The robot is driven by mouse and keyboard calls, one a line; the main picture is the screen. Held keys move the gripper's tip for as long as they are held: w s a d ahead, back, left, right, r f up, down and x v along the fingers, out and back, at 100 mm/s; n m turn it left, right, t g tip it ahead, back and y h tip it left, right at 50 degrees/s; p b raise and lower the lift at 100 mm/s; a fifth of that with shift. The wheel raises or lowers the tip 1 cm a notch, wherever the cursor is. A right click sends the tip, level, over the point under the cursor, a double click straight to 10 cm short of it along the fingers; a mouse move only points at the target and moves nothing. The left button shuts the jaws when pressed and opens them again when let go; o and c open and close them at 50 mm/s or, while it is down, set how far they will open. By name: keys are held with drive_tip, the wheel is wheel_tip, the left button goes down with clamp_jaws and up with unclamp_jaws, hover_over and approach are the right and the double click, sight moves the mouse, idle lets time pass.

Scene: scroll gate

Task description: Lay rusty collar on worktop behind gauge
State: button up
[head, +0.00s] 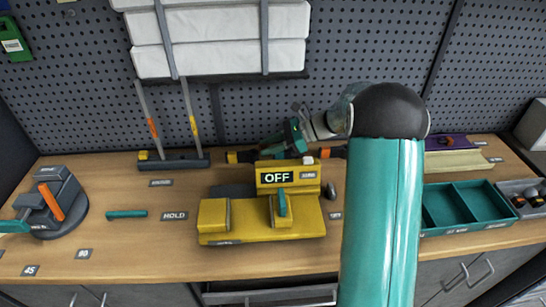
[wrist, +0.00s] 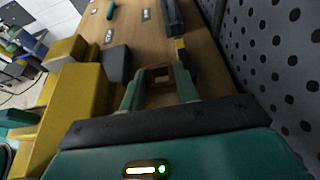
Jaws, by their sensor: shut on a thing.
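The rusty collar (wrist: 159,76) is a small brown square ring. In the wrist view it sits between the fingertips of my gripper (wrist: 158,84), which is shut on it. The worktop (wrist: 147,45) shows close beyond it; I cannot tell whether the collar touches the wood. A yellow unit with an OFF display (head: 272,218), which looks like the gauge, stands mid-worktop. It also shows at the left of the wrist view (wrist: 80,100). In the head view my gripper (head: 297,140) is behind this unit, near the pegboard, and the collar is hidden there.
A dark rack (head: 182,161) with upright rods stands at the back left. A dark block (wrist: 117,63) is beside the yellow unit. The pegboard wall (wrist: 275,60) is close on the other side. A teal tray (head: 465,205) stands at the right. Open wood lies near the HOLD label (head: 174,216).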

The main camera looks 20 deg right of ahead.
drive_tip(key=shift+s+f, duration=0.25)
drive_tip(key=shift+f, duration=0.15)
wheel_tip(320, 180, down, 4)
drive_tip(key=shift+r, duration=0.1)
drive_tip(key=shift+w+f, duration=0.2)
drive_tip(key=shift+f, duration=0.05)
drive_tip(key=shift+s+r, duration=0.1)
